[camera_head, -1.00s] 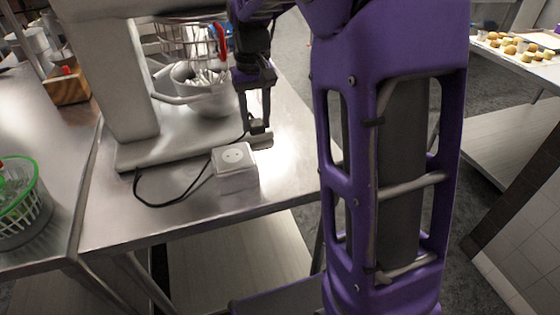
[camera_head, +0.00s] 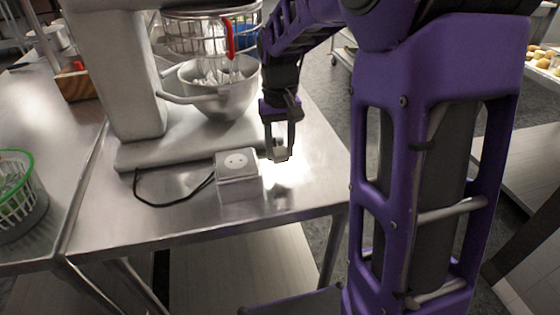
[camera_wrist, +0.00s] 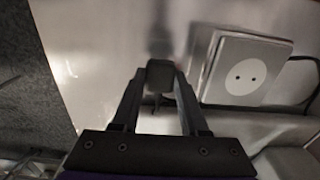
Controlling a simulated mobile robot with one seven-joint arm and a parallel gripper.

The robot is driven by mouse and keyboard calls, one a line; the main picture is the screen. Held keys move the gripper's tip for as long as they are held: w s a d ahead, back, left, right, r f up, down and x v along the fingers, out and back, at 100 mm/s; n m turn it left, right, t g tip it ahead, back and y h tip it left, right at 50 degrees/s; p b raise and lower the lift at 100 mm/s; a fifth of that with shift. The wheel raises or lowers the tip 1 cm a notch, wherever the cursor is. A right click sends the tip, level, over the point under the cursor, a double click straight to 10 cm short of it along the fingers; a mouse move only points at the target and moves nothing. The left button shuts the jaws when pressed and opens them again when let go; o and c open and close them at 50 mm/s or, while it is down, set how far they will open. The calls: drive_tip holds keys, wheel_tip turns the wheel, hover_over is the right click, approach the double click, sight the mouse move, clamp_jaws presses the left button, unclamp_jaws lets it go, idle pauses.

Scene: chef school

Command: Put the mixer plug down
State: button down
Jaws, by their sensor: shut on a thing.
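My gripper (camera_head: 281,150) is shut on the mixer plug (camera_wrist: 159,74), a small dark block pinched between the fingertips. It hangs over the steel table, just right of the white socket box (camera_head: 238,164). In the wrist view the socket box (camera_wrist: 243,72) is to the right of the plug, apart from it, and its two holes are empty. The large grey mixer (camera_head: 118,75) stands behind the box. Its black cord (camera_head: 165,203) loops on the table and goes out of sight behind the box. Whether the plug touches the table is unclear.
The steel table (camera_head: 130,225) is bare in front of the box, and its right edge lies close to my gripper. A green-rimmed basket (camera_head: 18,195) is at the far left.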

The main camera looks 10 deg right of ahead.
sight(280, 151)
drive_tip(key=shift+f, duration=1.75)
drive_tip(key=shift+f+b, duration=0.55)
drive_tip(key=shift+f, duration=0.1)
drive_tip(key=shift+c, duration=2.1)
unclamp_jaws()
wheel_tip(280, 151, up, 13)
drive_tip(key=p, duration=0.3)
drive_tip(key=shift+r, duration=0.15)
